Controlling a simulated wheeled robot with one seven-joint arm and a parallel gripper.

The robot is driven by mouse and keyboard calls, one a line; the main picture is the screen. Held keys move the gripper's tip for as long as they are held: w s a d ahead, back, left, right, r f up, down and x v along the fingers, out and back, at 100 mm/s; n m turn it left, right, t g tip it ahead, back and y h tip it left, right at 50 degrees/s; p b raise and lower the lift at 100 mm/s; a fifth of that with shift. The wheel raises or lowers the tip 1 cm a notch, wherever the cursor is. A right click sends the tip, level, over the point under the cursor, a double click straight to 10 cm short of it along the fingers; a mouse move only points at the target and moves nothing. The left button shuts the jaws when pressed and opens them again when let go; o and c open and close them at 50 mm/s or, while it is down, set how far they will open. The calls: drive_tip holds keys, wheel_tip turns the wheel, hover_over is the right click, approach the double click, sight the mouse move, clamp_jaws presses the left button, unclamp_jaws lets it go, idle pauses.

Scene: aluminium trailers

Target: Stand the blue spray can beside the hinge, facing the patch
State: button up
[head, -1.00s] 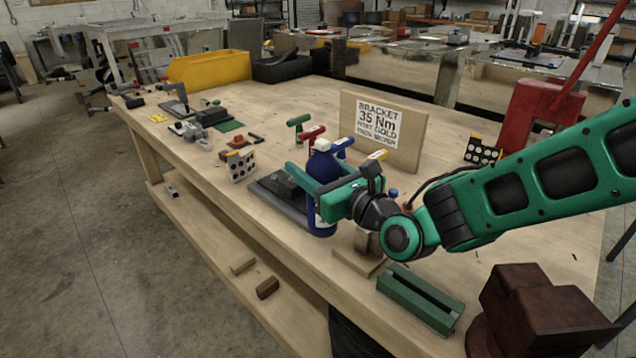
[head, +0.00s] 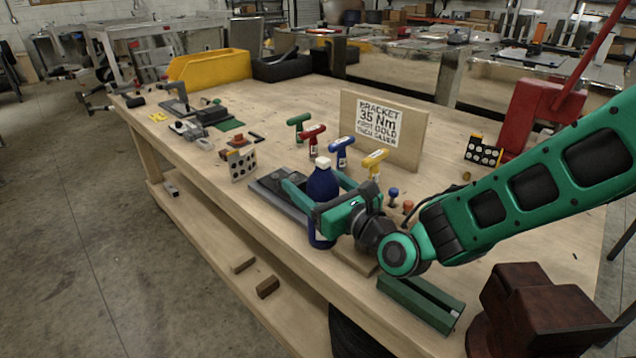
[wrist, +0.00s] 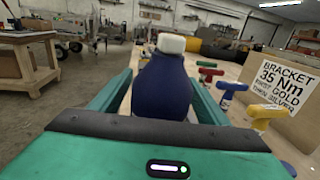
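The blue spray can (head: 322,188), a dark blue bottle with a white cap, stands upright between the fingers of my gripper (head: 325,188). In the wrist view the can (wrist: 163,85) fills the space between the two green fingers, which appear shut on it. Its lower part shows below the gripper, over the front part of the bench; I cannot tell whether its base touches the top. A dark grey plate with a black block (head: 270,187) lies just left of and behind the can. I cannot identify the hinge or the patch for certain.
Green, red, blue and yellow T-handles (head: 341,150) stand behind the can, before a sign board (head: 378,125). A wooden block, a green channel (head: 420,303) and a dark red-brown block (head: 540,310) are at the right front. A dotted plate (head: 242,165) stands left.

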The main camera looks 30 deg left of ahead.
sight(333, 196)
drive_tip(key=shift+v, duration=3.75)
drive_tip(key=shift+r, duration=0.15)
